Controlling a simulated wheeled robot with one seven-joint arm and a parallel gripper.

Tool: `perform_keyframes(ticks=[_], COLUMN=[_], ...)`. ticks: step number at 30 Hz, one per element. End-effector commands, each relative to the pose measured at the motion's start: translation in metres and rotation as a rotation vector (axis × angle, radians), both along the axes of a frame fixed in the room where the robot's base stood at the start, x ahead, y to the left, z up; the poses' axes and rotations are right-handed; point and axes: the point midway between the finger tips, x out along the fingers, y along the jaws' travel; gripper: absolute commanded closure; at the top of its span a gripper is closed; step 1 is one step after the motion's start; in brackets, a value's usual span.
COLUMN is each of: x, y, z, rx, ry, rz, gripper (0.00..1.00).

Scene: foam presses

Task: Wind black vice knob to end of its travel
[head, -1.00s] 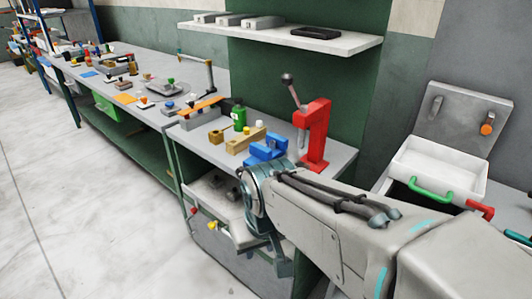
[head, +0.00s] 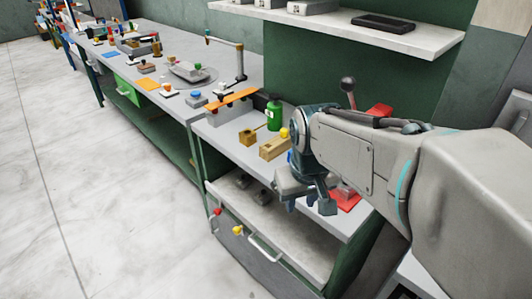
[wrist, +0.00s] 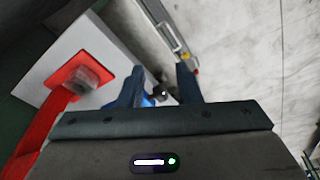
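The blue vice is almost wholly hidden behind my gripper in the head view; only a sliver of blue (head: 290,157) shows. In the wrist view a bit of the blue vice (wrist: 148,101) and a dark round knob (wrist: 163,94) show low between the fingers, partly cut off by the gripper body. My gripper (wrist: 160,68) is open, with the fingers apart on either side of the knob. I cannot tell whether either finger touches it. In the head view my gripper (head: 310,203) points down over the bench's front part.
The red press (wrist: 75,72) stands close beside my gripper; its ball-ended lever (head: 348,84) rises behind my arm. Wooden blocks (head: 274,147) and a green bottle (head: 274,113) stand left of my gripper. A drawer with a pale handle (head: 265,249) is below. The floor at left is clear.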

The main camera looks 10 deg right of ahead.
Motion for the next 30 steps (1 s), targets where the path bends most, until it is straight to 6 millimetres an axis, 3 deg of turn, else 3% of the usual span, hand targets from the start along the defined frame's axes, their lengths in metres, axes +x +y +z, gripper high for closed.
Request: perform_keyframes(ticks=[1,9,15,23,30], x=[0.02,0.117,0.167,0.187,0.186], y=[0.0,0.002,-0.002,-0.004,-0.004], z=[0.003,0.011,0.005,-0.004,-0.043], rx=[-0.009,-0.038,-0.038,-0.034,-0.032], ry=[0.021,0.126,0.174,0.195,0.199], rz=[0.043,0.302,0.433,0.491,0.491], gripper=[0.69,0.69,0.69,0.69,0.69])
